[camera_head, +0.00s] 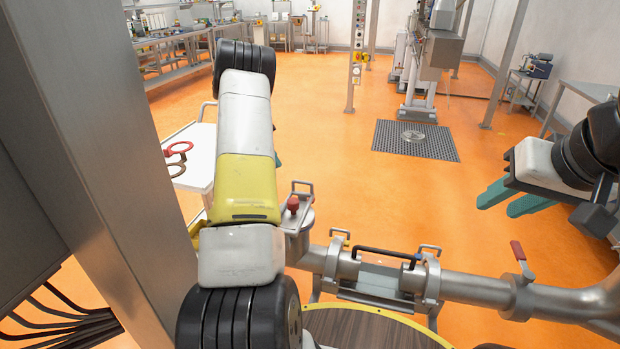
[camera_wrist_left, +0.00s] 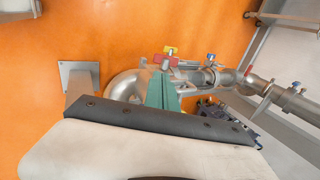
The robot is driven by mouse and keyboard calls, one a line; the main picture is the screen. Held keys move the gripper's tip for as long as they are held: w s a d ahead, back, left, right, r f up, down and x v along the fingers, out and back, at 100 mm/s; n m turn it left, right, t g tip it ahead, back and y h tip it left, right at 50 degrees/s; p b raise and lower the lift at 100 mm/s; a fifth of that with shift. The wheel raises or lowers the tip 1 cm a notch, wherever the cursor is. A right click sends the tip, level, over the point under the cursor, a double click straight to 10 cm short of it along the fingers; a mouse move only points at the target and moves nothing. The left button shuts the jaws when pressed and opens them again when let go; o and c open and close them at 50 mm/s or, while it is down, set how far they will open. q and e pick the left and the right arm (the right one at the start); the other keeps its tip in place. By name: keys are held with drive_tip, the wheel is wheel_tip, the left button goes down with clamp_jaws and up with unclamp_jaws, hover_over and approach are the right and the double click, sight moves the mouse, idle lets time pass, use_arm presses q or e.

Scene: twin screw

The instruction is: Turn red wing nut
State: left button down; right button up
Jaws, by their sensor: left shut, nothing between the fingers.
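In the head view my left arm hides most of that gripper. My right gripper (camera_head: 497,207) is at the right, fingers apart and empty.
A steel pipe (camera_head: 470,288) with a black handle (camera_head: 386,254) and a red-handled valve (camera_head: 521,256) runs to the right. A grey post (camera_head: 100,150) stands close at left.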

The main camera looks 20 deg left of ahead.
use_arm(q)
drive_tip(key=x, duration=1.4)
drive_tip(key=shift+a, duration=0.1)
drive_tip(key=shift+f+h, duration=0.1)
drive_tip(key=shift+h, duration=0.2)
drive_tip(key=shift+a+f+h, duration=0.1)
drive_tip(key=shift+a+h, duration=0.05)
drive_tip(key=shift+h, duration=0.15)
wheel_tip(320, 180, down, 6)
drive_tip(key=d+h, duration=0.1)
drive_tip(key=h, duration=0.4)
drive_tip(key=shift+d, duration=0.35)
idle(0.6)
drive_tip(key=shift+r, duration=0.25)
idle(1.2)
